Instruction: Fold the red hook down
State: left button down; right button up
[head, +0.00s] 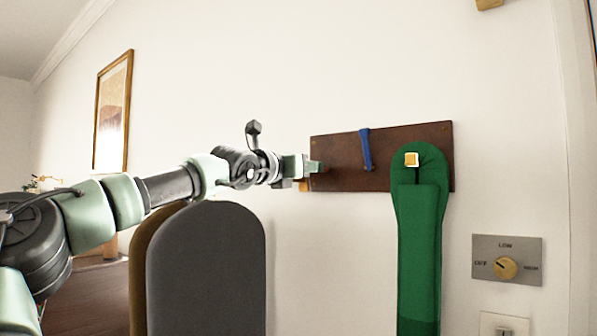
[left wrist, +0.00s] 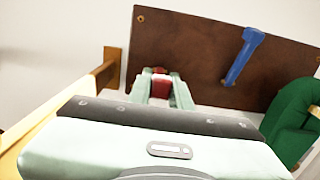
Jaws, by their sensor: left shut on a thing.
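The red hook (left wrist: 161,92) shows in the left wrist view between the two pale green fingers of my left gripper (left wrist: 159,76). The fingers are shut on it, and they hide part of it. The hook is at the left part of a dark brown wooden board (head: 340,178) on the wall. The head view shows my left gripper (head: 314,167) at the board's left end, where I cannot make out the hook clearly. A blue hook (head: 366,149) sticks up on the board to the right of the red one. My right gripper is not in view.
A green strap-like thing (head: 420,220) with a square gold piece hangs over the board's right part. A wall dial (head: 505,268) is at the lower right. A grey rounded panel (head: 207,270) stands below my left arm. A framed picture (head: 112,115) hangs at the left.

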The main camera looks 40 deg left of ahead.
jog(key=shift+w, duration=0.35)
pick_arm(q)
jog(key=c, duration=1.3)
grip_release()
jog(key=shift+w, duration=0.1)
